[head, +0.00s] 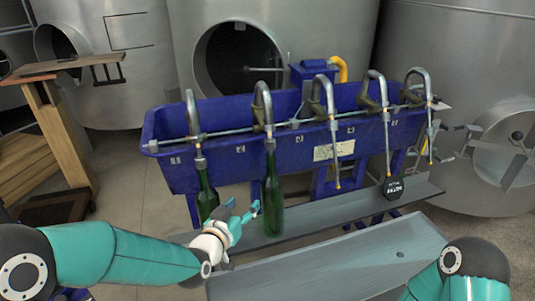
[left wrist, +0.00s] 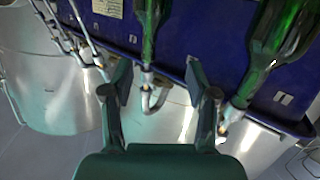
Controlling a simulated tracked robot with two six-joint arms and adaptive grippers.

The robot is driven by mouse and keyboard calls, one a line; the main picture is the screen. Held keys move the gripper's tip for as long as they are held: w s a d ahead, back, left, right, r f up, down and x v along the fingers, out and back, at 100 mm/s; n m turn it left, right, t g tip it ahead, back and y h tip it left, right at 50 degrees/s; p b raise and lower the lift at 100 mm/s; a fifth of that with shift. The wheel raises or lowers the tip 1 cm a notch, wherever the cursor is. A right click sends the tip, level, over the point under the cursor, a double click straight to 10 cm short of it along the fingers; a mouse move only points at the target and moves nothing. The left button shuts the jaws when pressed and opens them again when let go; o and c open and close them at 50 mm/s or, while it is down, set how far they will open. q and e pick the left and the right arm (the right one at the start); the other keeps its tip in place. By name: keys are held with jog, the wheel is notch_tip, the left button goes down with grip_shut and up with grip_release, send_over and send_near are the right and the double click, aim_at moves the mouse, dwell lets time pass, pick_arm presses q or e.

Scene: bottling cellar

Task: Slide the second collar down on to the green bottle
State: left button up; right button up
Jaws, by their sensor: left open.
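The green bottle (head: 272,197) stands upright on the grey shelf under the second spout (head: 264,108) from the left. A small pale collar (head: 270,145) shows at the spout's lower end, just above the bottle's mouth; I cannot tell if they touch. In the left wrist view, the green bottle (left wrist: 150,32) appears upside down, its neck between the fingers in the picture. My left gripper (head: 244,211) is open, beside the bottle's lower left; it also shows in the left wrist view (left wrist: 163,100). My right gripper is out of view.
Another green bottle (head: 206,192) stands under the first spout, left of my gripper. A blue trough (head: 225,170) carries several curved spouts. A black labelled block (head: 393,187) hangs or stands by the fourth spout. A grey bench (head: 330,268) lies in front; steel tanks stand behind.

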aim_at(268, 146)
pick_arm(q)
notch_tip(268, 146, up, 8)
jog(key=w+d+t+h, duration=0.1)
jog(key=w+d+t, duration=0.1)
jog(key=t, duration=0.1)
jog(key=shift+m, duration=0.4)
jog(key=p+x, duration=0.1)
jog(key=x, duration=0.4)
jog(key=p+x, duration=0.1)
jog(key=x, duration=0.4)
jog(key=p+x, duration=0.2)
jog(key=x, duration=0.3)
jog(key=shift+w+f, duration=0.3)
jog(key=shift+w, duration=0.15)
jog(key=c, duration=0.7)
